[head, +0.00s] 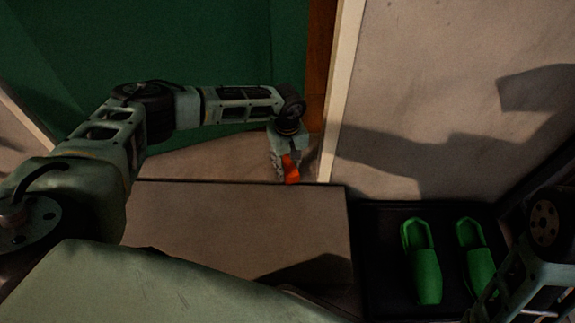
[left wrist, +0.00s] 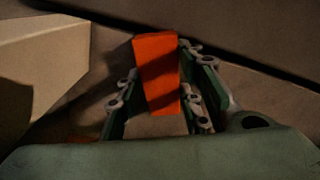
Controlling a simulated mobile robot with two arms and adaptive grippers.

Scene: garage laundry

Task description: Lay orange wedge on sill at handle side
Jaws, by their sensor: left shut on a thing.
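The orange wedge (head: 291,169) is in my left gripper (head: 284,172), by the foot of the brown door jamb. In the left wrist view the orange wedge (left wrist: 157,72) stands out between the two fingers, which press on its sides. Its lower end shows above pale brown floor; whether it touches the floor I cannot tell. A pale floor strip (head: 200,162), perhaps the sill, runs below the green door panel (head: 200,45). No handle shows. My right arm comes in at the lower right; its gripper is out of view.
The brown jamb (head: 319,60) and pale trim (head: 345,70) stand just right of my left gripper. A flat brown surface (head: 230,225) with a dark edge lies in front. Two green shoes (head: 423,262) (head: 476,258) rest on a dark tray (head: 378,245) at right.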

